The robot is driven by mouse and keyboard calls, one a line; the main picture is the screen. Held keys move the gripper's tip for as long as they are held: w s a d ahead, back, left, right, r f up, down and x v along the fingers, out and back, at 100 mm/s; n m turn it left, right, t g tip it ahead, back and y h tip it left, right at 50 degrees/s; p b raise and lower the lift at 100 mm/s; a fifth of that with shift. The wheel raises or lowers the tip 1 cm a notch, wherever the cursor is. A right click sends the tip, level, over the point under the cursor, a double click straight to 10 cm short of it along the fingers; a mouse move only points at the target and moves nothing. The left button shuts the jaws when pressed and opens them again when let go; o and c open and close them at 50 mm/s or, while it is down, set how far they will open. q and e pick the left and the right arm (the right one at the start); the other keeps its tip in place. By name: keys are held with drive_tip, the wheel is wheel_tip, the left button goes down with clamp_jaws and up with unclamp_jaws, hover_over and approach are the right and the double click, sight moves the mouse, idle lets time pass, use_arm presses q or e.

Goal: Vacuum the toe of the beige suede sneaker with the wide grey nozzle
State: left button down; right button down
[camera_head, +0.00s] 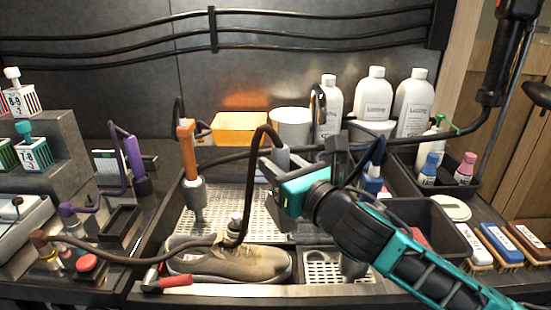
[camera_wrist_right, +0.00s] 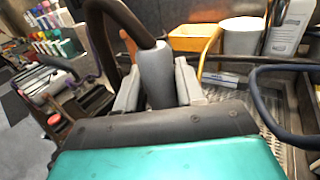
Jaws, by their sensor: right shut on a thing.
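The beige suede sneaker (camera_head: 245,264) lies on its sole in the front of the dark tray, its rounded toe seemingly to the right. My right gripper (camera_head: 276,166) is shut on a grey cylindrical nozzle body (camera_wrist_right: 155,77) with a dark hose coming out of its top. The gripper is above and behind the sneaker's right end, apart from it. The grey body also shows in the head view (camera_head: 281,156). Its lower end is hidden behind the gripper, so its mouth cannot be seen. My left gripper is not in view.
The brown hose (camera_head: 243,200) loops down across the sneaker and off to the left. An orange-handled tool (camera_head: 187,150) stands behind the sneaker. A red-handled tool (camera_head: 170,282) lies at the front left. White bottles (camera_head: 373,97) and an orange bin (camera_head: 238,128) stand at the back.

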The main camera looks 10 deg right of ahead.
wheel_tip(320, 180, down, 4)
drive_tip(key=shift+s, duration=0.1)
wheel_tip(320, 180, down, 3)
drive_tip(key=shift+f+b, duration=0.1)
drive_tip(key=shift+b, duration=1.1)
drive_tip(key=shift+f+b, duration=0.5)
drive_tip(key=shift+b, duration=0.15)
drive_tip(key=shift+w, duration=0.25)
drive_tip(key=shift+w+d+p, duration=0.25)
drive_tip(key=shift+w+p, duration=0.05)
drive_tip(key=shift+w, duration=0.3)
